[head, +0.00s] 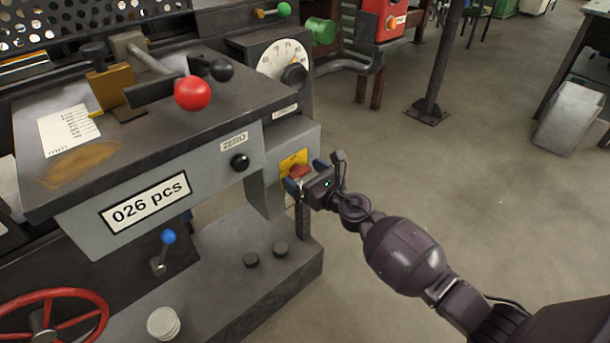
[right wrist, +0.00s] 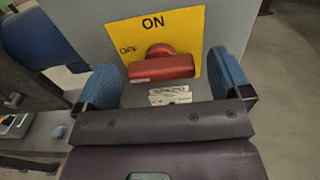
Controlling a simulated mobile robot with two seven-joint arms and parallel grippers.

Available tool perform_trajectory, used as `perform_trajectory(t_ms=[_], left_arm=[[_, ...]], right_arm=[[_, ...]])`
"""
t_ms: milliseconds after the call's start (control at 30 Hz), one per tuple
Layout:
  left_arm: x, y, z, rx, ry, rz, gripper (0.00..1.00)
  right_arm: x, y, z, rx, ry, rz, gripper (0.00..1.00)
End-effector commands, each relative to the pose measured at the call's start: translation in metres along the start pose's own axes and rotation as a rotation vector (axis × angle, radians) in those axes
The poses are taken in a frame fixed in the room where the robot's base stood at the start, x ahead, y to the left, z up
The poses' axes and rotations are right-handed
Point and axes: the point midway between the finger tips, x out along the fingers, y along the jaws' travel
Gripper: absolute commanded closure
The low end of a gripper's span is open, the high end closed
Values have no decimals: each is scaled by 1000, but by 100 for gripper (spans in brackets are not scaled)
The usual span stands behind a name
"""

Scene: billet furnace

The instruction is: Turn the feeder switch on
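The feeder switch is a red knob (head: 299,171) on a yellow plate (head: 288,159) at the right end of the grey machine front. In the right wrist view the red knob (right wrist: 162,66) sits on the yellow plate (right wrist: 190,24), marked ON at the top and OFF at the left. Its bar looks roughly level, toward neither label clearly. My right gripper (head: 307,177) is at the switch. Its blue fingertips (right wrist: 165,82) are open on both sides of the knob, with gaps visible. My left gripper is not in view.
A black knob (head: 240,162) and a counter label (head: 146,203) are on the machine front. Red (head: 193,93) and blue (head: 168,237) ball levers, a dial (head: 284,60) and a red handwheel (head: 44,334) are nearby.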

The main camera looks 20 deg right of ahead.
Motion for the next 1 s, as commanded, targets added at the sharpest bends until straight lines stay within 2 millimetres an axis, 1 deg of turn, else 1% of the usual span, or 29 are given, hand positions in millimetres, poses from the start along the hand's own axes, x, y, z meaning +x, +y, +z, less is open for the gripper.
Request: perform_trajectory(t_ms=[33,300,333,533,667,867,1000], left_arm=[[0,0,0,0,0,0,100],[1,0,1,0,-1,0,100],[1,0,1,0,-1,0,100],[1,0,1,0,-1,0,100],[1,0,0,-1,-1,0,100],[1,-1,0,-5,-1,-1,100],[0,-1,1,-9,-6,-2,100]], right_arm=[[0,0,0,0,0,0,10],[0,0,0,0,0,0,52],[0,0,0,0,0,0,54],[0,0,0,15,0,0,53],[0,0,0,55,0,0,53],[0,-1,1,177,0,0,53],[0,-1,1,300,-1,0,53]])
